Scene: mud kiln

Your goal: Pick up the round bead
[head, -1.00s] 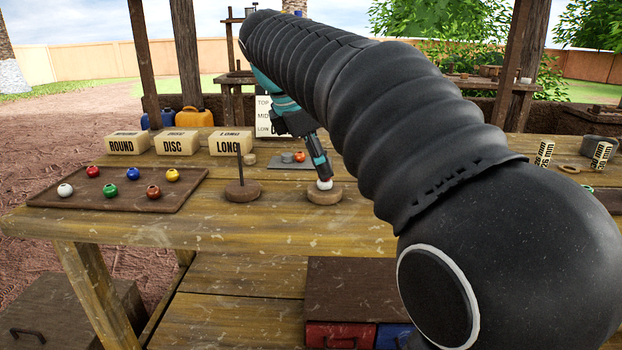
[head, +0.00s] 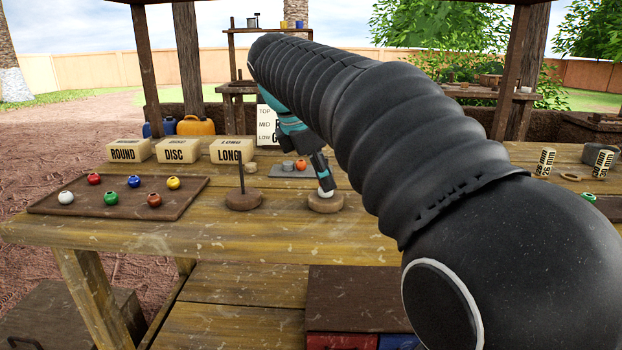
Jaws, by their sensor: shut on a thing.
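My gripper (head: 324,184) points down over the right wooden round base (head: 326,203). It is shut on a white round bead (head: 325,193), which sits low between the fingertips, at or just above the base. I cannot tell whether the bead touches the base, and any post there is hidden by my gripper. More round beads lie on the brown tray (head: 120,213) at the left: white (head: 66,198), red (head: 94,179), blue (head: 134,181), yellow (head: 173,183), green (head: 111,198) and brown-orange (head: 154,200).
A wooden base with an upright post (head: 242,180) stands left of my gripper. Blocks marked ROUND (head: 127,150), DISC (head: 170,151) and LONG (head: 230,151) stand behind the tray. A small grey mat (head: 280,170) holds an orange bead (head: 301,165). The table's front middle is clear.

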